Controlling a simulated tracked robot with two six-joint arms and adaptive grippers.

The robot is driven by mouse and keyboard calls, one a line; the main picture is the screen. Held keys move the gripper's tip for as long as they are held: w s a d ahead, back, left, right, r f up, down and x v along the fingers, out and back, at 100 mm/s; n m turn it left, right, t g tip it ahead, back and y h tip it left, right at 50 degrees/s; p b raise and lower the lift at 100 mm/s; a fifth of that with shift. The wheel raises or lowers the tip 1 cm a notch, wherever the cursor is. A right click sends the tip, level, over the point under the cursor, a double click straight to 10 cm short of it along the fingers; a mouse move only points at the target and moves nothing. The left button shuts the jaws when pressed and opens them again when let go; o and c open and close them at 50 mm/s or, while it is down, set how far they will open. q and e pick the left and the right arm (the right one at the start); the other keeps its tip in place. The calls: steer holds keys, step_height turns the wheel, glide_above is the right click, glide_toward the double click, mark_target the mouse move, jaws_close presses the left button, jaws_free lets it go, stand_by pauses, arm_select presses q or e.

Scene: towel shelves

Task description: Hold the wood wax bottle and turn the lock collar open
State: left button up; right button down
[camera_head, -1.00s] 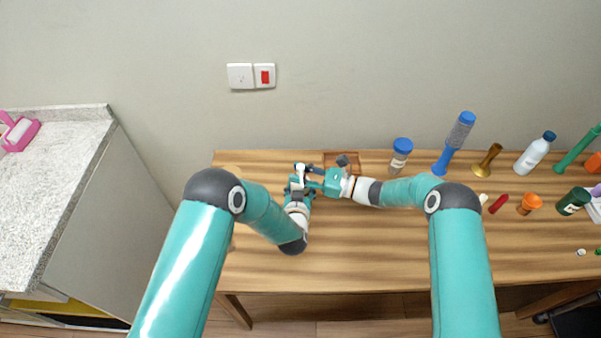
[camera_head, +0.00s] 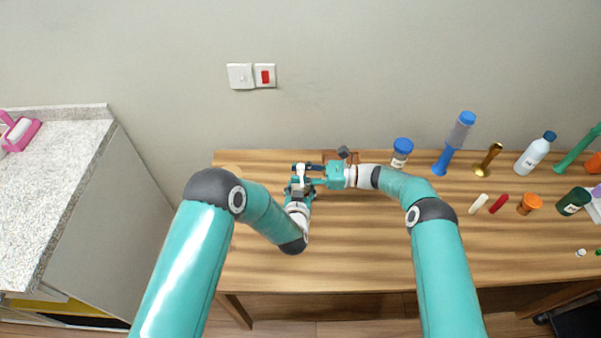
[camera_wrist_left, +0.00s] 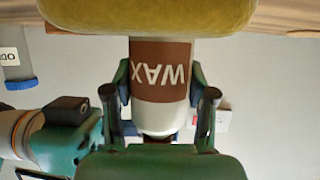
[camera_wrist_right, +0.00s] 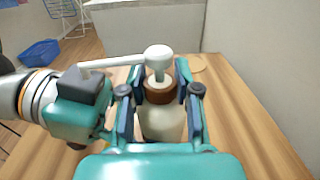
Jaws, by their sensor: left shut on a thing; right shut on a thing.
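The wood wax bottle (camera_wrist_left: 160,70) has a brown label reading WAX, inverted in the left wrist view. My left gripper (camera_head: 300,186) is shut on its body, with fingers on both sides of the label. A brown collar (camera_wrist_right: 161,92) circles the neck below a white pump head (camera_wrist_right: 158,57) with a long spout pointing left in the right wrist view. My right gripper (camera_head: 318,181) is shut around the collar, one finger on each side. The grippers hide most of the bottle in the head view. The collar's lock position cannot be told.
A yellow rounded thing (camera_wrist_left: 150,15) lies at the bottle's end in the left wrist view. A blue-capped jar (camera_head: 402,152), a white bottle (camera_head: 533,156) and other items stand at the table's right. The wooden table (camera_head: 350,250) is clear in front.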

steer(key=c, duration=0.8)
jaws_free()
steer(key=d, duration=1.2)
steer(key=shift+s, duration=0.35)
steer(key=shift+c, duration=0.2)
